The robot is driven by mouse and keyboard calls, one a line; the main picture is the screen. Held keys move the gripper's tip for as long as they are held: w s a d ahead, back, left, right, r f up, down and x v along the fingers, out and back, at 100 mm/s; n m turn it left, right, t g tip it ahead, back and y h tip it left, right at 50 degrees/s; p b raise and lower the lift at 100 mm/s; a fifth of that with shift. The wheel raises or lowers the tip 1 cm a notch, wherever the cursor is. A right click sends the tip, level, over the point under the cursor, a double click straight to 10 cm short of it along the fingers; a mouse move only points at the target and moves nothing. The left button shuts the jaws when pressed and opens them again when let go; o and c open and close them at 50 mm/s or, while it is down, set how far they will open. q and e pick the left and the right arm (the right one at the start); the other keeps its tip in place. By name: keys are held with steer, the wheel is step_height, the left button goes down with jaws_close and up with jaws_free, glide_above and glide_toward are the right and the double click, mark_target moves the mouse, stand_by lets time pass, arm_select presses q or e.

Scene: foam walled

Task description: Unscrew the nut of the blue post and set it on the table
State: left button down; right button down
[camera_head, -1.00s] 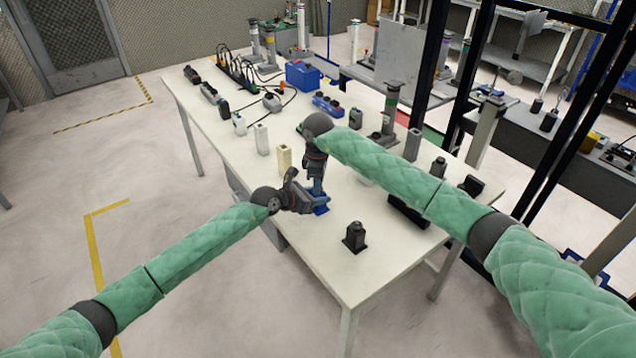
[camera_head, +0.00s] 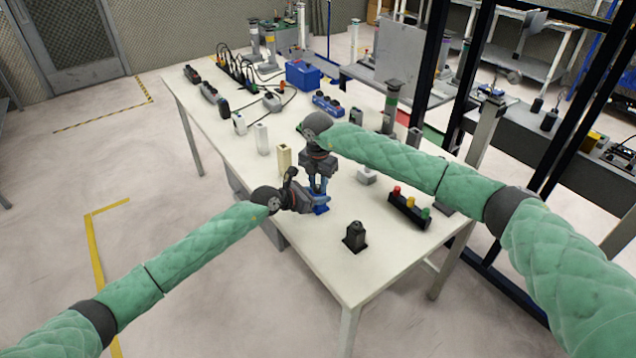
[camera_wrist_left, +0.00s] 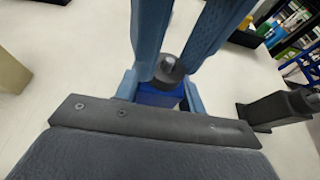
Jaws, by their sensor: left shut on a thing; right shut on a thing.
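The blue post (camera_head: 321,210) stands on the table (camera_head: 300,245) near its front left edge, mostly hidden by my grippers. In the left wrist view its blue body (camera_wrist_left: 160,97) sits between the light blue fingers of my left gripper (camera_wrist_left: 160,92), which is shut on it low down. The dark round nut (camera_wrist_left: 170,76) is on top, with a grey stud end showing in its middle. My right gripper (camera_head: 318,188) points straight down from above. Its two blue fingers are shut on the nut from either side.
A black block (camera_head: 355,237) stands right of the post. A cream square post (camera_head: 284,158) stands behind left. A black rack with red, yellow and green knobs (camera_head: 409,208) and a small white block (camera_head: 366,175) lie to the right. The table's front is clear.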

arm_select(q)
steer(key=shift+s, duration=0.1)
arm_select(e)
steer(key=n, duration=0.3)
steer(key=shift+w+d, duration=0.1)
steer(key=c, duration=1.1)
jaws_free()
steer(key=shift+r, duration=0.1)
